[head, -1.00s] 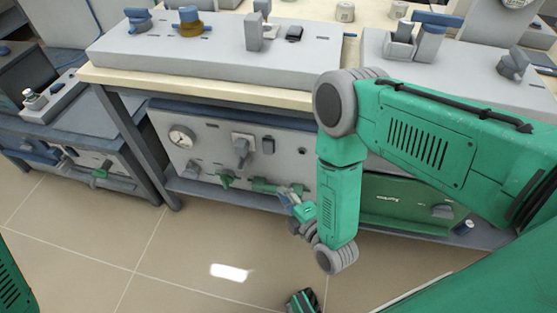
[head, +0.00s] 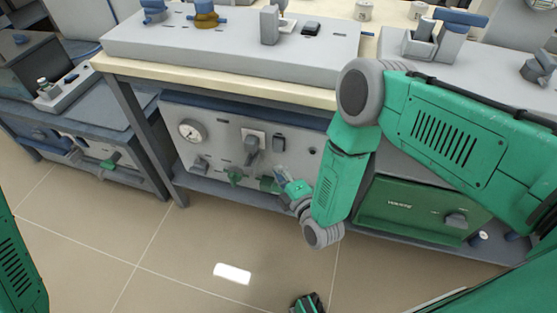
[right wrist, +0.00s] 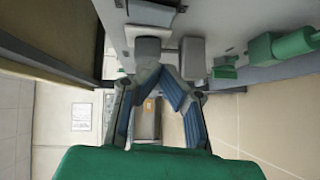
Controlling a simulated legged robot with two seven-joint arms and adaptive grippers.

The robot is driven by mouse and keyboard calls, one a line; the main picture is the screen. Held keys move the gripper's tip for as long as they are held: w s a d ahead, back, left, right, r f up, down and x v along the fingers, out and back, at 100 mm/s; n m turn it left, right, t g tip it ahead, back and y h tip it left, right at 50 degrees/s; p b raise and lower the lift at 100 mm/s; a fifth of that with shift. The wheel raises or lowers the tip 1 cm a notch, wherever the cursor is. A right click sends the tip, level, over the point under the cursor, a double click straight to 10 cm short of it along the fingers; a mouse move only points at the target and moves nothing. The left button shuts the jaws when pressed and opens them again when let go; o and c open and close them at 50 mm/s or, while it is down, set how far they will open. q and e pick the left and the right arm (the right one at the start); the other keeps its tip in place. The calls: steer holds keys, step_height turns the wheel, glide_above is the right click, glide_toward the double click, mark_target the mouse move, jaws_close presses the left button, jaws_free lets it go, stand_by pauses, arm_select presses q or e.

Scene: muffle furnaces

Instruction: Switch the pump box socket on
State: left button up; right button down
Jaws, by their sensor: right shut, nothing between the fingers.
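The pump box (head: 215,155) is the grey panel on the shelf under the bench. It has a round gauge, a light socket plate with a grey plug or knob (head: 252,147), and a dark switch-like block (head: 279,142) to its right. My left gripper is not clearly seen.
Green valves (head: 235,177) stick out along the panel's lower edge. A green box (head: 420,215) with a knob stands on the shelf to the right. The bench top (head: 130,68) overhangs the panel. The tiled floor in front is mostly clear.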

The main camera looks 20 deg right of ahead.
mark_target(275, 152)
steer(key=shift+w+d+f+b, duration=0.15)
steer(key=shift+w+d+b, duration=0.15)
steer(key=shift+w, duration=0.6)
steer(key=shift+w+d+f+b, duration=0.1)
steer(key=shift+w+d+b, duration=0.2)
steer(key=shift+w, duration=0.6)
steer(key=shift+w+d+f+b, duration=0.2)
steer(key=shift+w+d, duration=0.15)
steer(key=shift+w, duration=0.55)
steer(key=shift+w+d+f+b, duration=0.1)
steer(key=shift+w+f+b, duration=0.1)
steer(key=shift+b, duration=0.15)
steer(key=shift+r, duration=0.15)
